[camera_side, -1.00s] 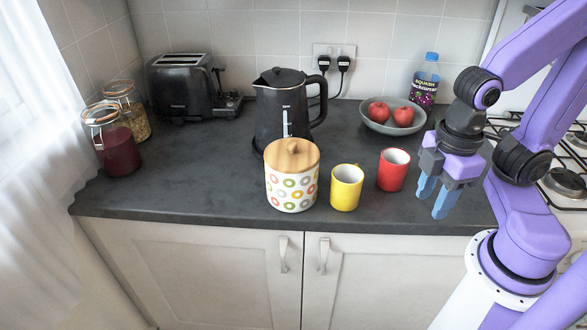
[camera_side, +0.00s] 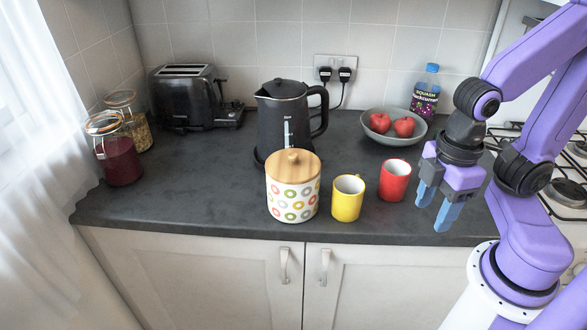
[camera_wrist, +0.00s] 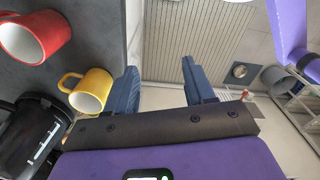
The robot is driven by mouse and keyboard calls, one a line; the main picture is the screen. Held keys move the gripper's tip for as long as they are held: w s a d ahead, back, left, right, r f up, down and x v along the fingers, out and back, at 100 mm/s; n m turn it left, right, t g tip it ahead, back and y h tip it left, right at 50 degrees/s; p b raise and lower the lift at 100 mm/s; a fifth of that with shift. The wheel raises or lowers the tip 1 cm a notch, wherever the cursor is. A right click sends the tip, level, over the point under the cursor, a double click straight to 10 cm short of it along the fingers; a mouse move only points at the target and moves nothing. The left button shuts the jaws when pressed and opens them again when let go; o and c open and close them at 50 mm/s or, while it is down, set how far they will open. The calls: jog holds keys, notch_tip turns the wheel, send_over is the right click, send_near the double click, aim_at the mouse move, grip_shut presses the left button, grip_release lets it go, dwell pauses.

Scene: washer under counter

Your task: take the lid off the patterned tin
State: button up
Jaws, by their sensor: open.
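The patterned tin (camera_side: 292,203) is white with coloured rings and stands upright near the front edge of the counter. Its round wooden lid (camera_side: 280,168) with a small knob sits on top. My gripper (camera_side: 434,207) is open and empty, to the right of the red mug and well apart from the tin. In the wrist view my gripper (camera_wrist: 160,75) shows two blue fingers spread apart with nothing between them. The tin is not visible in the wrist view.
A yellow mug (camera_side: 347,200) and a red mug (camera_side: 394,182) stand between the tin and my gripper. A black kettle (camera_side: 283,125) is close behind the tin. A fruit bowl (camera_side: 388,137), squash bottle (camera_side: 425,90), toaster (camera_side: 183,95) and jars (camera_side: 122,165) stand farther off. Counter left of the tin is clear.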

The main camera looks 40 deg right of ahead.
jog(key=w+a+r+m, duration=0.25)
jog(key=w+r, duration=0.35)
jog(key=w, duration=0.4)
jog(key=w+a+r+m, duration=0.25)
jog(key=w+r, duration=0.25)
jog(key=w, duration=0.4)
jog(key=w+a+r+m, duration=0.1)
jog(key=w+a+r, duration=0.2)
jog(key=w+r, duration=0.5)
send_over(293, 154)
jog(key=f, duration=1.2)
jog(key=shift+s+a+f, duration=0.1)
jog(key=shift+a+f, duration=0.1)
jog(key=shift+f, duration=0.2)
jog(key=shift+d+f, duration=0.1)
jog(key=shift+f, duration=2.85)
grip_shut()
